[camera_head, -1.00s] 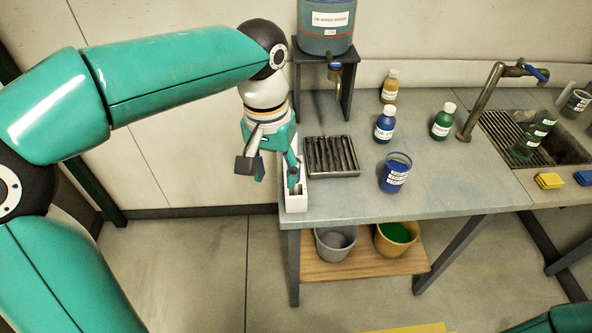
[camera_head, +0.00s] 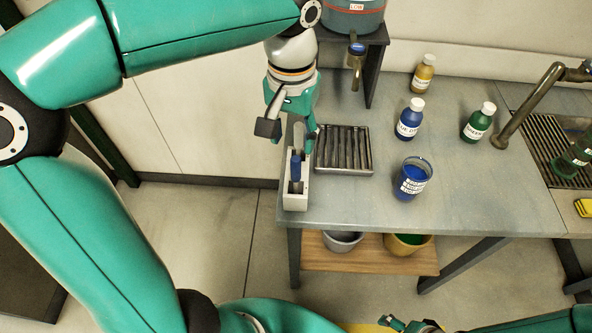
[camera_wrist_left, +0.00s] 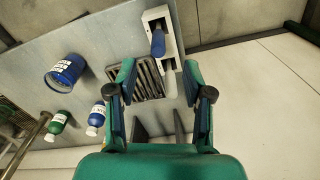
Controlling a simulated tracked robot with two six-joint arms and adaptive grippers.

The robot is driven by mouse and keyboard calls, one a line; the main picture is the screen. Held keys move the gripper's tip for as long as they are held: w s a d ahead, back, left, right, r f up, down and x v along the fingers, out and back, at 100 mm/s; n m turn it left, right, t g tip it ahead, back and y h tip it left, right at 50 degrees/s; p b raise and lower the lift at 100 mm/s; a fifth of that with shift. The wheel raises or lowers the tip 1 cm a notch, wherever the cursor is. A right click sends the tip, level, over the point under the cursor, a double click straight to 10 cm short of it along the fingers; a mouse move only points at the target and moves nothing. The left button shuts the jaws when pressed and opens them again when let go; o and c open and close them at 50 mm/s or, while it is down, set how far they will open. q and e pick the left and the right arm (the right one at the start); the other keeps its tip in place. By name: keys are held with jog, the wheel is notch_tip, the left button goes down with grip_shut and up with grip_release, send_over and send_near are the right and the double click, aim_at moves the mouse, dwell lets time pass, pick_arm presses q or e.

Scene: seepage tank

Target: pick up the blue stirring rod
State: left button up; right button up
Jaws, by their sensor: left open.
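The blue stirring rod (camera_head: 295,168) stands in a white holder (camera_head: 296,204) at the table's left edge, with its blue handle showing. It also shows in the left wrist view (camera_wrist_left: 158,42), beyond the fingertips and roughly between them. My left gripper (camera_head: 288,134) is open and empty, above and behind the rod in the head view; its fingers also frame the left wrist view (camera_wrist_left: 160,78). The rod's lower part is hidden in the holder. Part of my right gripper (camera_head: 392,322) shows at the bottom edge; its jaws are unclear.
A slotted metal rack (camera_head: 343,150) lies close right of the holder. A beaker of blue liquid (camera_head: 413,179) and blue (camera_head: 409,121), green (camera_head: 479,124) and yellow (camera_head: 423,75) bottles stand further right. A dispenser on a stand (camera_head: 356,50) is behind. The front tabletop is clear.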

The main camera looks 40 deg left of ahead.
aim_at(296, 180)
pick_arm(q)
jog(key=f, duration=1.1)
jog(key=shift+w+f, duration=0.25)
jog(key=shift+w, duration=0.1)
jog(key=shift+c, duration=0.3)
grip_shut()
